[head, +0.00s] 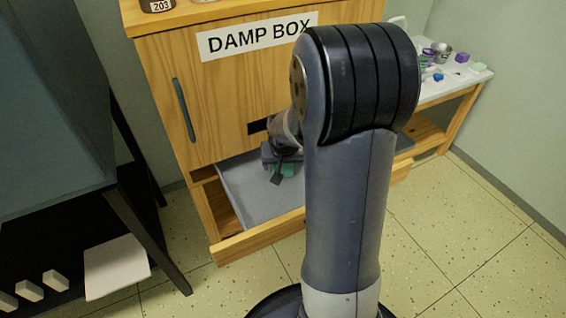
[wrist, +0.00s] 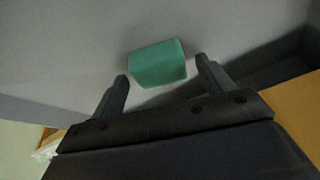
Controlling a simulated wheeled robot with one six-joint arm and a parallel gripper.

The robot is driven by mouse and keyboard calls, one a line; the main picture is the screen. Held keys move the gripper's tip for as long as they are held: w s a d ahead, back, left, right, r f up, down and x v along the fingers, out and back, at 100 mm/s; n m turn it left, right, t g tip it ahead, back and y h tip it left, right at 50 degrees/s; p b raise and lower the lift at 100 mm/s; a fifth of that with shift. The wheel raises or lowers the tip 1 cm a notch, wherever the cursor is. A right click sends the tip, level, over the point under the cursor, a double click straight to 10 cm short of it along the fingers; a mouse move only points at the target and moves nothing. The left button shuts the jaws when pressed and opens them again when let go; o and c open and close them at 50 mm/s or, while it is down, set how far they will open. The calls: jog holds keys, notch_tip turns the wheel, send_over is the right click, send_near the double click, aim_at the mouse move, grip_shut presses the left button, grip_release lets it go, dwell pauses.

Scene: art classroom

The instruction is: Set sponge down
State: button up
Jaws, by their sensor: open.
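A teal-green sponge (wrist: 158,64) lies on the grey floor of the open drawer in the wrist view. It also shows small in the head view (head: 288,170), partly hidden by my gripper. My gripper (wrist: 165,85) is open, with its two fingers spread. The sponge is just beyond the fingertips, between their lines, and no finger visibly grips it. In the head view my gripper (head: 278,176) is low inside the drawer, over its grey bottom. The drawer (head: 245,205) is pulled out beneath the wooden cabinet labelled DAMP BOX (head: 225,90).
My arm hides the drawer's right part. A side table (head: 455,82) with cups and small coloured blocks stands at the right. A dark rack (head: 130,225) with pale blocks stands at the left. The tiled floor (head: 450,235) at the right is clear.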

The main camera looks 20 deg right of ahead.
jog(key=shift+r, duration=0.1)
jog(key=shift+r, duration=0.3)
jog(key=p+v, duration=0.4)
jog(key=v, duration=0.7)
jog(key=shift+r, duration=0.25)
jog(key=shift+s, duration=0.15)
dwell(0.4)
